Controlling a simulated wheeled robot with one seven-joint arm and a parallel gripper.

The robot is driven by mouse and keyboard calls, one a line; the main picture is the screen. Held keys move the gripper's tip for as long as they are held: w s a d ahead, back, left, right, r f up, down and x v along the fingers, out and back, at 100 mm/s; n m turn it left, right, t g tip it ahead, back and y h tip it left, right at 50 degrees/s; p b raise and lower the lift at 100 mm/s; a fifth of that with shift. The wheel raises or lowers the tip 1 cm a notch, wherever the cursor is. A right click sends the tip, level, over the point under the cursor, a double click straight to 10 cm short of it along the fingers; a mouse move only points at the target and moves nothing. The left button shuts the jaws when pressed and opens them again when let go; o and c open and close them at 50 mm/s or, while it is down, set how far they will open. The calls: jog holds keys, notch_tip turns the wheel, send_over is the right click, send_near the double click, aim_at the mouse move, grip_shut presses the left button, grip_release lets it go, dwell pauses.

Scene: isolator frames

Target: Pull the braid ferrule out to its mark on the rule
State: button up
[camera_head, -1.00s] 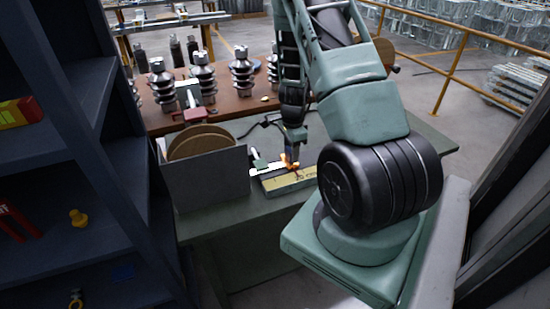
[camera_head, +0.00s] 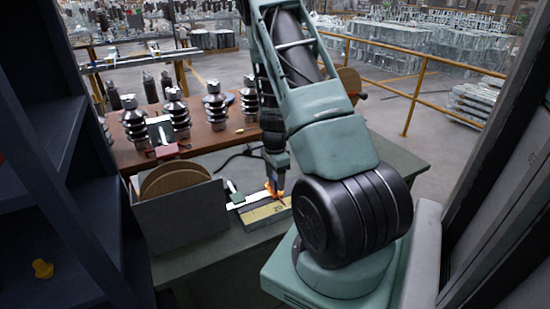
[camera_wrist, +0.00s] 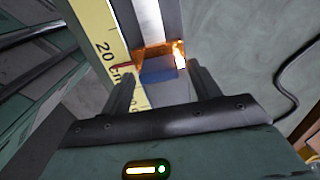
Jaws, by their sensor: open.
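A yellow rule (camera_wrist: 103,45) with black figures, "20 cm", and a red line lies along a pale channel (camera_wrist: 147,20) in the wrist view. My gripper (camera_wrist: 162,76) is open, one finger on each side of the blue block, with gaps visible. Contact is not clear. In the head view my gripper (camera_head: 274,183) points down at the orange ferrule beside the rule (camera_head: 265,213). The braid itself is hard to make out.
A grey bin with round discs (camera_head: 180,215) stands left of the rule on the green bench. Ribbed insulators (camera_head: 135,120) stand on the brown table behind. A dark cable (camera_wrist: 290,80) curves at right. Dark shelves (camera_head: 45,130) rise at left.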

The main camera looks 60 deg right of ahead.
notch_tip(320, 180, up, 17)
jog(key=b, duration=0.1)
jog(key=shift+f, duration=0.15)
dwell(0.6)
